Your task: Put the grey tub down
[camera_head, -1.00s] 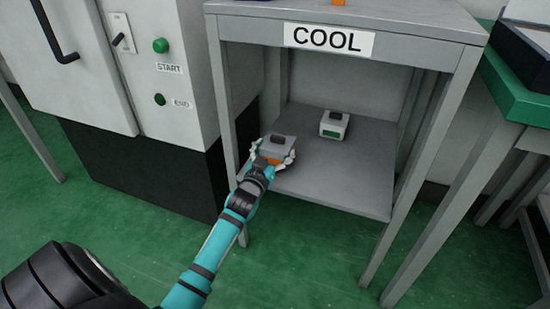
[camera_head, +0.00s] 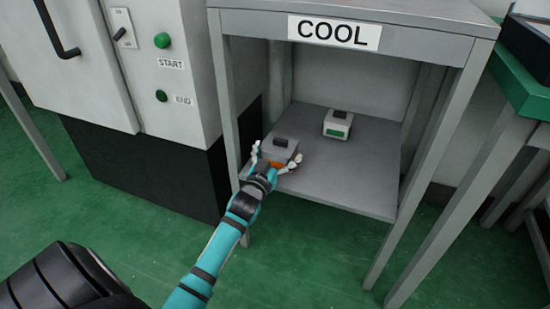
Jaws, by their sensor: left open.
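The grey tub (camera_head: 281,150), with a dark handle on its lid and an orange patch on its front, sits at the front left of the lower shelf (camera_head: 350,185) of the stand labelled COOL. My left gripper (camera_head: 273,165) is open, its pale fingers spread on either side of the tub's front. Part of the tub's front is hidden behind the gripper. I cannot tell whether the fingers still touch it. My right gripper is not in view.
A white tub (camera_head: 338,124) with a green patch stands further back on the shelf, to the right. The stand's front legs (camera_head: 441,170) flank the opening. A machine (camera_head: 150,90) with START and END buttons stands close on the left. The shelf's right front is clear.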

